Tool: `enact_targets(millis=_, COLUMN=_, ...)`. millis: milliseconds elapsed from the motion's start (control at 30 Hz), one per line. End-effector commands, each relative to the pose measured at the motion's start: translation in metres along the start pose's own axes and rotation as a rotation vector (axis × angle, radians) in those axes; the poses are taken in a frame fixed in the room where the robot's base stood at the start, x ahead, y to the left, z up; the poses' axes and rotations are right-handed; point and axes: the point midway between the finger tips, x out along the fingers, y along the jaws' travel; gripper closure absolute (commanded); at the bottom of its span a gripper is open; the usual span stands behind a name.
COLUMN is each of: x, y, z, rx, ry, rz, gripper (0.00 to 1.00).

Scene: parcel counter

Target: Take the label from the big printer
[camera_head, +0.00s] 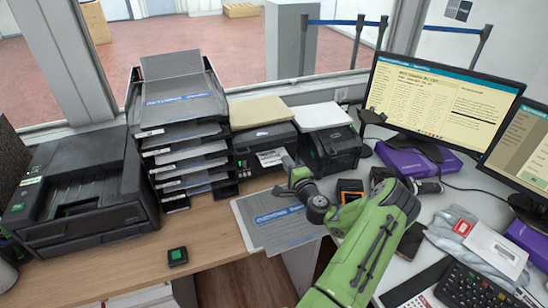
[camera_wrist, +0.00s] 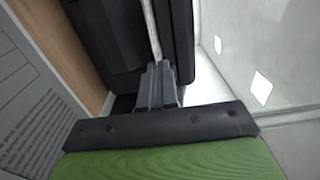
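A black label printer (camera_head: 268,142) stands right of the tray stack, with a white printed label (camera_head: 270,157) at its front. My gripper (camera_head: 288,164) is at the label's right edge, in front of the printer. In the wrist view, the label shows edge-on as a thin pale strip (camera_wrist: 152,32) running down between the fingertips (camera_wrist: 158,68), which look closed on it. The black printer body (camera_wrist: 115,35) fills the space behind. I cannot tell whether the label is still joined to the printer.
A large black office printer (camera_head: 80,185) stands at the left. A stack of paper trays (camera_head: 185,130) is beside the label printer. A second, smaller black printer (camera_head: 336,148) is to the right. Grey sheets (camera_head: 275,222) lie below my gripper. Monitors (camera_head: 440,100) stand at the right.

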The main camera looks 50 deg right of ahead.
Motion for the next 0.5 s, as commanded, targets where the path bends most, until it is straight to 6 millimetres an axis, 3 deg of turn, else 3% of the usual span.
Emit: enact_targets(millis=500, x=-0.011, y=-0.028, z=0.0, rx=0.0, ry=0.0, rz=0.001, gripper=1.0)
